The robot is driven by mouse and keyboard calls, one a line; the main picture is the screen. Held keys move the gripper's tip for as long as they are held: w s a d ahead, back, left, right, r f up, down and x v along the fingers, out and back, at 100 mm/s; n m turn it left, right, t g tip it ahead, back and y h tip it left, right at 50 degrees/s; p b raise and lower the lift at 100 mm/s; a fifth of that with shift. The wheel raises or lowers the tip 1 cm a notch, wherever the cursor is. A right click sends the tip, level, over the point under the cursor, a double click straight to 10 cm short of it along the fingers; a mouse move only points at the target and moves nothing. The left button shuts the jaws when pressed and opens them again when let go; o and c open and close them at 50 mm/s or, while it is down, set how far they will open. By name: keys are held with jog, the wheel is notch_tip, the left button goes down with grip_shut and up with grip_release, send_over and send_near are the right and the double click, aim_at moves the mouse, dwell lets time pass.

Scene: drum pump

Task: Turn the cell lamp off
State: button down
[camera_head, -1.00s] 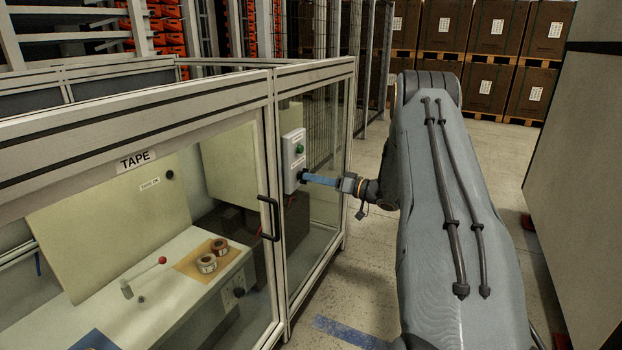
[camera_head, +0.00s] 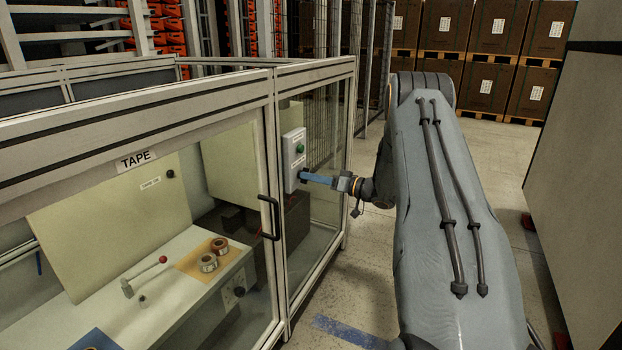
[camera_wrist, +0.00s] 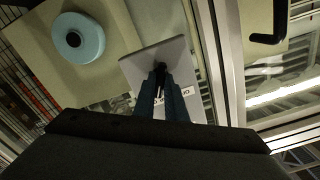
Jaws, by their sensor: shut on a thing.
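A light grey control box (camera_head: 292,175) is mounted on the frame of the glazed cell. A green button (camera_head: 300,149) sits on its upper part, and a small label I cannot read is below it. My gripper (camera_head: 303,177) reaches in from the right with its blue fingers at the lower part of the box. The fingers are shut on a small dark knob (camera_wrist: 160,66), mostly hidden between them. The box face also shows in the wrist view (camera_wrist: 138,68), behind the fingertips. I cannot make out the lamp itself or the knob's setting.
The cell's door handle (camera_head: 270,218) is left of the box. Behind the glass are tape rolls (camera_head: 208,262) and a red-tipped lever (camera_head: 145,272). A large grey panel (camera_head: 580,170) stands at the right. Boxes on pallets (camera_head: 500,40) are at the back.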

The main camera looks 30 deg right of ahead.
jog(key=n+b, duration=0.1)
jog(key=n, duration=1)
dwell(0.3)
jog(key=shift+n, duration=0.4)
jog(key=c, duration=1.8)
grip_release()
jog(key=shift+s, duration=0.1)
jog(key=v, duration=0.7)
jog(key=shift+s+d+b, duration=0.2)
jog(key=shift+s+b, duration=0.05)
jog(key=shift+b, duration=0.1)
